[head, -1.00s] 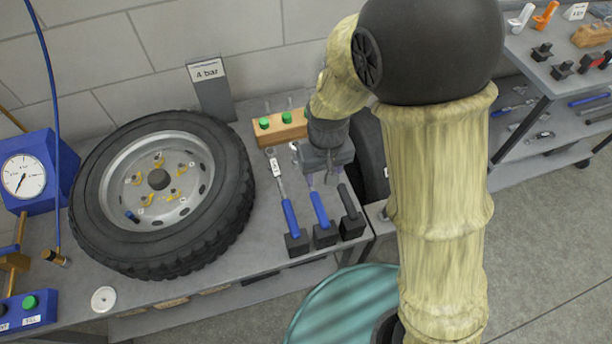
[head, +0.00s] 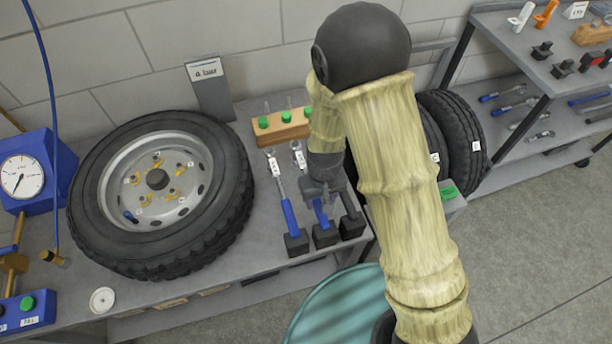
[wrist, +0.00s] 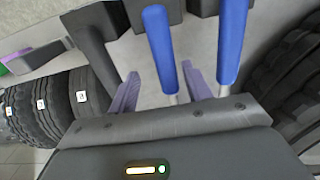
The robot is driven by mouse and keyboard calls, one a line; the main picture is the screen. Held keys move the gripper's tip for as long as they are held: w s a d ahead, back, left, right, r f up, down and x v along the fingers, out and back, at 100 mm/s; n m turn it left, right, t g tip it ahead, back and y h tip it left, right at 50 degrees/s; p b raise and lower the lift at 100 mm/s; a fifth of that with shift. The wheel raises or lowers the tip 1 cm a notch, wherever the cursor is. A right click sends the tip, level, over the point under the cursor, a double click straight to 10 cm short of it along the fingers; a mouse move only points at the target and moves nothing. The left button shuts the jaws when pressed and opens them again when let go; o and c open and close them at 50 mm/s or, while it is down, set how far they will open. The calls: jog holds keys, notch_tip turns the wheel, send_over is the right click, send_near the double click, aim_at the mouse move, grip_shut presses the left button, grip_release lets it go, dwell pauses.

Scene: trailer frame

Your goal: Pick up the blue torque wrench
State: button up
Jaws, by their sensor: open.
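Two blue-handled wrenches lie side by side on the bench: a left one (head: 290,216) and a middle one (head: 319,214), each with its handle end in a black block. I cannot tell which is the torque wrench the task names. A dark-handled tool (head: 350,203) lies to their right. My gripper (head: 322,199) is open over the middle wrench and hides part of it. In the wrist view, the middle wrench's handle (wrist: 163,48) lies between the two purple fingers (wrist: 160,76), the left wrench (wrist: 232,40) is outside to the right, and the dark tool (wrist: 95,48) to the left.
A large tyre on its wheel (head: 90,220) lies flat on the bench left of the wrenches. A wooden block with green caps (head: 292,130) stands behind them. A teal drum (head: 330,305) stands in front of the bench. More tyres (head: 462,140) stand to the right.

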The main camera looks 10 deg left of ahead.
aim_at(318, 204)
jog(key=shift+f, duration=0.1)
jog(key=f, duration=0.4)
jog(key=shift+s+a, duration=0.2)
jog(key=shift+s, duration=0.15)
jog(key=shift+f, duration=0.5)
jog(key=shift+w+a, duration=0.1)
grip_shut()
jog(key=shift+r, duration=0.15)
notch_tip(318, 204, up, 10)
jog(key=shift+f+p, duration=0.1)
jog(key=shift+p, duration=0.2)
dwell(0.3)
